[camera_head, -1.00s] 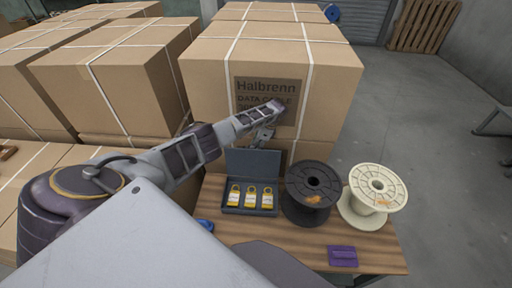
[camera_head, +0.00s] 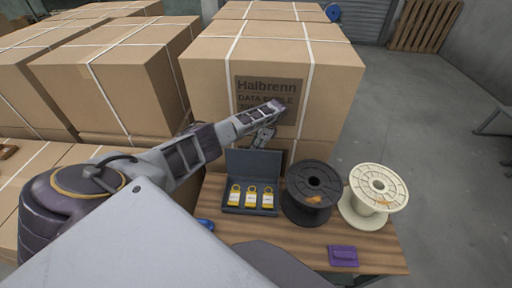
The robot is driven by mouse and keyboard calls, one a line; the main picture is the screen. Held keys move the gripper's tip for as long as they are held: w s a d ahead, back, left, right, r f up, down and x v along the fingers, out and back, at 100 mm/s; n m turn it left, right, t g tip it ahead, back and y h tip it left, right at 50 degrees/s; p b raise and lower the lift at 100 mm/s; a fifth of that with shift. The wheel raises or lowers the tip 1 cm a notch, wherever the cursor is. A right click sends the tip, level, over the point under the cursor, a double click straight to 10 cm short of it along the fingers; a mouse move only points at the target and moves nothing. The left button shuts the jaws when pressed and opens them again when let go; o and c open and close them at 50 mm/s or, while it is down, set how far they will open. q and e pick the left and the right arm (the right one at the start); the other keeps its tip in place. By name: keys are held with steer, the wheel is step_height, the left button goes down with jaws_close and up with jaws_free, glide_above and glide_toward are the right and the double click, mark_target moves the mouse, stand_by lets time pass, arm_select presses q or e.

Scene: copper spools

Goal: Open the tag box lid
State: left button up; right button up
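The tag box (camera_head: 231,211) is a dark grey case on the wooden table, left of the black spool. Its lid (camera_head: 252,164) stands raised at the back, and several yellow tags with white labels (camera_head: 252,197) show inside. My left gripper (camera_head: 263,137) hangs just above and behind the upper edge of the lid, in front of the large carton. It is small and partly hidden by my arm, so I cannot tell whether its fingers are open or touching the lid. My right gripper is not in view.
A black spool (camera_head: 313,188) and a cream spool (camera_head: 377,188) stand right of the box on the table (camera_head: 290,248). A purple block (camera_head: 343,256) lies near the front edge, and a blue object (camera_head: 205,225) at the left. Strapped cartons (camera_head: 265,60) rise behind.

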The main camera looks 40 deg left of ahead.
arm_select(q)
steer(key=v, duration=1.1)
steer(key=shift+r, duration=0.25)
steer(key=shift+d+f, duration=0.1)
